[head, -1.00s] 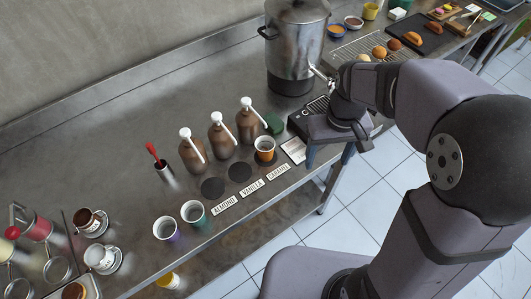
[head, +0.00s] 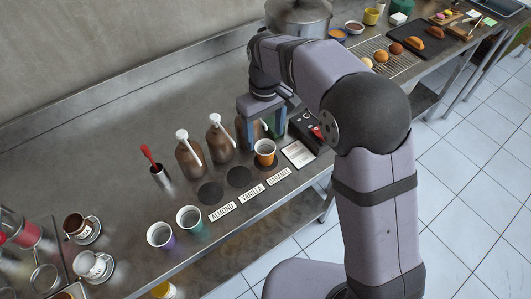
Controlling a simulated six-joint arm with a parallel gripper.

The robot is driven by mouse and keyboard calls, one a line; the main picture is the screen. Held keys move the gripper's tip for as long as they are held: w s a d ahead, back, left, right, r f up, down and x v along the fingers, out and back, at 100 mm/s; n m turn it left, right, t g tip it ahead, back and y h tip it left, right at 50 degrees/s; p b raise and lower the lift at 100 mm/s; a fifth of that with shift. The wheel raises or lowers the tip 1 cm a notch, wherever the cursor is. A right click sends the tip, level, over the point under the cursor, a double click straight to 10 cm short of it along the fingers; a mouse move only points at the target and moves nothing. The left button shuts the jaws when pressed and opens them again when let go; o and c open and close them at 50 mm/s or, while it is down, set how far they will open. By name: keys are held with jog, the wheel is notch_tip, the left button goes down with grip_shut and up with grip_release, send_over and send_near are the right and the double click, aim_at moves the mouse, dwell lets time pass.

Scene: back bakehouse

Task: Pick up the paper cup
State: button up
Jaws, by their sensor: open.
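A paper cup with an orange band (head: 265,155) stands upright on the steel counter behind the CARAMEL label. Two more paper cups, one with a purple band (head: 161,237) and one with a teal band (head: 190,221), stand upright further left near the front edge. A yellow cup (head: 163,289) is partly cut off at the bottom edge. My gripper (head: 264,130) points down with its jaws apart, just behind and above the orange-banded cup, near the right pump bottle. It holds nothing that I can see, and it partly hides that bottle.
Brown pump bottles (head: 189,158) stand in a row behind dark round pads (head: 210,194). A container with a red-handled tool (head: 160,175) is left of them. A black device (head: 311,131) and a card (head: 298,154) are right of the orange-banded cup.

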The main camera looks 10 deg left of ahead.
aim_at(266, 146)
jog(key=shift+d+f+p, duration=0.15)
jog(key=shift+f+p, duration=1.1)
jog(key=shift+f, duration=1.7)
jog(key=c, duration=1.2)
jog(key=shift+s+r+b, duration=0.15)
jog(key=shift+r+b, duration=0.1)
jog(key=shift+b, duration=0.2)
jog(key=shift+d+r, duration=0.1)
jog(key=shift+r+b, duration=1.25)
jog(key=shift+r, duration=1.8)
jog(key=shift+s+d+r+b, duration=0.15)
jog(key=shift+s+d+b, duration=3.35)
jog(key=shift+s+d, duration=3.4)
